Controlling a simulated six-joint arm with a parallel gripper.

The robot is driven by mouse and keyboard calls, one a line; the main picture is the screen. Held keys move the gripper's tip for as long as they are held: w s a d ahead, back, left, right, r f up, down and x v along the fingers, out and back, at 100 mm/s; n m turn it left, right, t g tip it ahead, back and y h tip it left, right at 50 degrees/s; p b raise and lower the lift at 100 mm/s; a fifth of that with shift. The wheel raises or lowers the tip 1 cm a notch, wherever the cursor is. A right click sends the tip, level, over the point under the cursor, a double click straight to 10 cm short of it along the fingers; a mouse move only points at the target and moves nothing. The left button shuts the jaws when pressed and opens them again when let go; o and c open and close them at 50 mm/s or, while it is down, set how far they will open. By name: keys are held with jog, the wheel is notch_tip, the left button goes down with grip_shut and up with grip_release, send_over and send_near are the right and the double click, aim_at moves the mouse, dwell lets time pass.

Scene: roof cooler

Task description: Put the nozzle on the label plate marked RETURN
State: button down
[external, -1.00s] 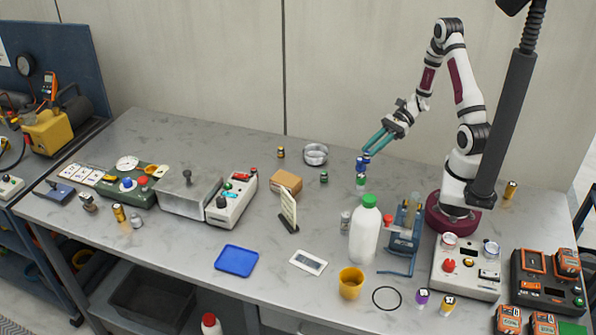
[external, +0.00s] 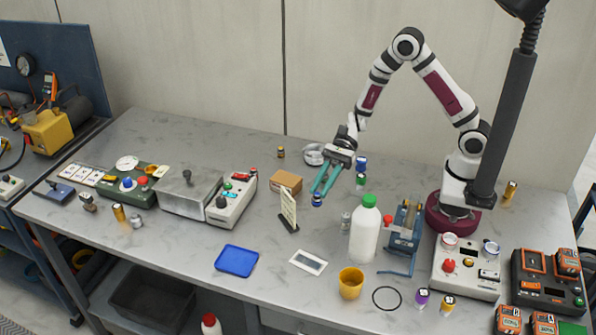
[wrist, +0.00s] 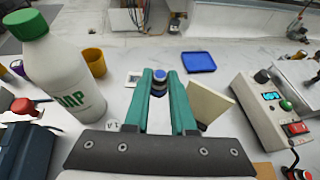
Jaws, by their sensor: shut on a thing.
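My gripper (external: 318,194) has long teal fingers pointing down over the middle of the bench. It is shut on a small blue-and-dark nozzle (external: 317,200), held at the fingertips. In the wrist view the nozzle (wrist: 159,83) shows between the fingertips of my gripper (wrist: 159,78), blue on top and dark below.
A tan upright card (external: 288,210) stands left of my gripper. A white bottle with a green cap (external: 364,230) stands to the right. A control box (external: 232,200), metal box (external: 190,190) and green panel (external: 140,185) lie toward the label plates. A blue tray (external: 237,260) is in front.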

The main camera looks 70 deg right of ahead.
jog(key=a+f, duration=0.2)
jog(key=a, duration=0.1)
jog(key=s+a+f, duration=0.1)
jog(key=a+f, duration=0.1)
jog(key=a, duration=0.2)
jog(key=a+f, duration=0.2)
jog(key=a, duration=0.1)
jog(key=shift+s+a+f, duration=0.25)
jog(key=shift+a, duration=0.1)
notch_tip(320, 180, down, 4)
jog(key=shift+a+f, duration=0.1)
jog(key=shift+a, duration=0.05)
jog(key=shift+f, duration=0.15)
jog(key=c, duration=0.8)
grip_release()
jog(key=shift+o, duration=0.2)
